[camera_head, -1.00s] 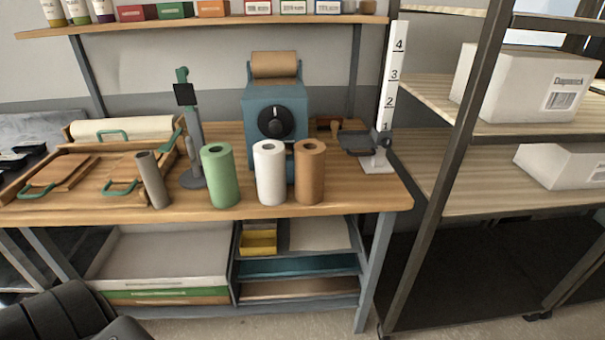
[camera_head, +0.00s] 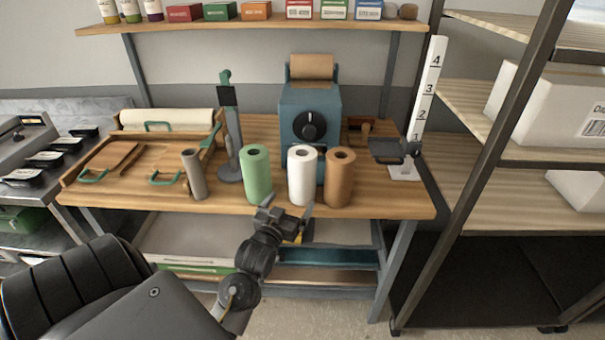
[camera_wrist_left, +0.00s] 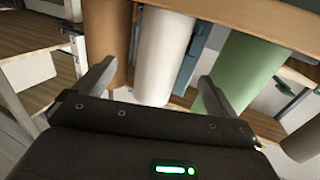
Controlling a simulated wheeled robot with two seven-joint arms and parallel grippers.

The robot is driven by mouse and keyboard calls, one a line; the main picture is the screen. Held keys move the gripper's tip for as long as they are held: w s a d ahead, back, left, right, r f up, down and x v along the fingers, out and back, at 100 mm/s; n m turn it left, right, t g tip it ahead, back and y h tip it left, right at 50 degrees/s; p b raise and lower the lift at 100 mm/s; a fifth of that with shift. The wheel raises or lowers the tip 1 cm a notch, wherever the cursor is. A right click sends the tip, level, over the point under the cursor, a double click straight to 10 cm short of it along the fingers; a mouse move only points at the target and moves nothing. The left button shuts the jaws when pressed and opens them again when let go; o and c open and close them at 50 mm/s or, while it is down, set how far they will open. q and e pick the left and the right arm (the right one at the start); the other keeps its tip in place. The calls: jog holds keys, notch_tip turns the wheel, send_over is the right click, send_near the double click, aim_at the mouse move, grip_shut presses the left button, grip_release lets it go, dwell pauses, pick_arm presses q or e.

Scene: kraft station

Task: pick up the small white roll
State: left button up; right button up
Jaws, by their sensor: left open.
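The small white roll (camera_head: 302,174) stands upright near the front edge of the workbench, between a green roll (camera_head: 257,174) and a brown roll (camera_head: 339,178). My left gripper (camera_head: 288,206) is open and empty, just in front of the bench edge and a little below the white roll. In the left wrist view, the white roll (camera_wrist_left: 163,50) lies between and beyond the spread fingers. The brown roll is on the left there and the green roll on the right. My right gripper is not in view.
A thin grey roll (camera_head: 194,174) stands left of the green one. A blue dispenser (camera_head: 309,118) stands behind the rolls. A wooden tray (camera_head: 110,191) fills the bench's left side. A shelf rack (camera_head: 470,185) stands at the right.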

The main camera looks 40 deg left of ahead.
aim_at(297, 184)
pick_arm(q)
jog(key=w, duration=0.1)
jog(key=w+a+r+p, duration=0.1)
jog(key=w, duration=0.1)
jog(key=w+a, duration=0.1)
jog(key=w, duration=0.1)
jog(key=shift+w+a+r, duration=0.15)
jog(key=shift+a+r, duration=0.05)
jog(key=shift+r, duration=0.05)
jog(key=shift+w+r, duration=0.1)
jog(key=shift+w, duration=0.05)
jog(key=p+x, duration=0.2)
jog(key=x, duration=0.2)
jog(key=shift+w+r, duration=0.15)
jog(key=shift+w, duration=0.1)
jog(key=shift+w+a, duration=0.1)
jog(key=shift+w, duration=0.1)
jog(key=shift+c, duration=0.5)
